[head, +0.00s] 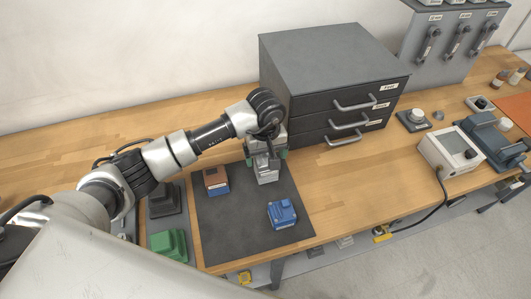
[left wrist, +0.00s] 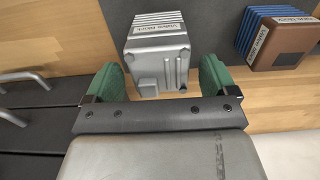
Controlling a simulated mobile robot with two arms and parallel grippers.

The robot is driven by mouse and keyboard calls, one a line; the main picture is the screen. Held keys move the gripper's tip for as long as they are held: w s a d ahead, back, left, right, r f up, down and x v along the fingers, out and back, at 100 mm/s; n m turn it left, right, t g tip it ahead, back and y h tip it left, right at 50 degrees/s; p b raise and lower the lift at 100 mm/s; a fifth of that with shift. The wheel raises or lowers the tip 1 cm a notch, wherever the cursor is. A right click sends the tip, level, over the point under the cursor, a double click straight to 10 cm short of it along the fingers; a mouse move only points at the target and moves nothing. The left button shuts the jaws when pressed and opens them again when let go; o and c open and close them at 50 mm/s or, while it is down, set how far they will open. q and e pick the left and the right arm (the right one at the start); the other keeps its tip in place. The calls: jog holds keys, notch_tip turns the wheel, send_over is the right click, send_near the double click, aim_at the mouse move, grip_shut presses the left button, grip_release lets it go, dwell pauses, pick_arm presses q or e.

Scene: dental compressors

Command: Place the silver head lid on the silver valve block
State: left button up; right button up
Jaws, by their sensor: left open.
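The silver valve block (left wrist: 158,22), finned and labelled, stands upright at the back of the dark mat in the head view (head: 267,177). A silver piece with raised ridges and small bosses, apparently the silver head lid (left wrist: 160,68), is on top of it in the left wrist view; the seam between them cannot be made out. My left gripper (left wrist: 157,80) is open, its green pads on either side of the silver piece with gaps visible. In the head view, the left gripper (head: 266,155) is right over the silver stack and hides its top. My right gripper is not in view.
A brown-topped blue block (head: 216,180) and a blue block (head: 282,213) stand on the dark mat (head: 240,235). A green part (head: 169,245) lies to the left. The grey drawer cabinet (head: 325,75) is close behind my left gripper. The mat's front is clear.

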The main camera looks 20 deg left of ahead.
aim_at(266, 156)
pick_arm(q)
jog(key=shift+r, duration=0.2)
jog(key=shift+w+r, duration=0.1)
jog(key=shift+r, duration=0.15)
notch_tip(266, 156, up, 11)
jog(key=b, duration=0.3)
jog(key=shift+r, duration=0.2)
